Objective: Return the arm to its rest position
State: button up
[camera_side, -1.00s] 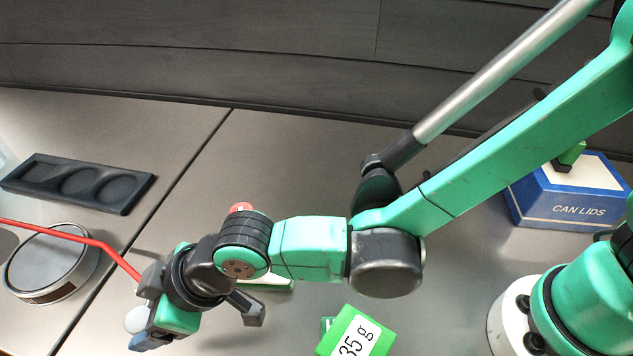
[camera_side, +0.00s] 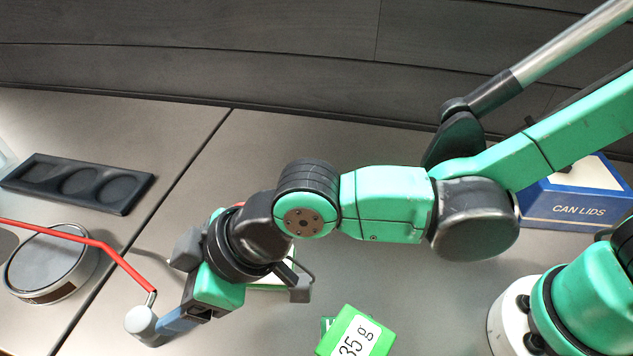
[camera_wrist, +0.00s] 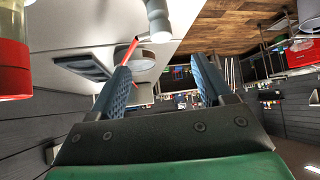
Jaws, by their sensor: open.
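My gripper (camera_side: 180,322) is at the lower left of the side view, at the end of my green and black arm. It points down and to the left. In the wrist view its two blue ridged fingers (camera_wrist: 161,75) stand well apart with nothing held between them. The arm is bent, with its wrist above the grey table (camera_side: 300,150). A small green-edged item behind the wrist is mostly hidden.
A red bent rod with a grey end piece (camera_side: 139,319) is close to the fingers. A round tin (camera_side: 45,265) and a black tray with round recesses (camera_side: 75,184) lie left. A green "35 g" box (camera_side: 355,335) is below the arm. The blue CAN LIDS box (camera_side: 575,208) is right.

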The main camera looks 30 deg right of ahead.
jog(key=w+d+r+m+t+h, duration=0.1)
jog(key=d+m+h, duration=0.2)
jog(key=d, duration=1.3)
jog(key=w+d+r+m+t+h, duration=0.1)
jog(key=d+m+h, duration=0.3)
jog(key=d, duration=1.2)
jog(key=r+m, duration=0.1)
jog(key=m, duration=0.3)
jog(key=shift+r+t, duration=0.3)
jog(key=shift+w, duration=0.1)
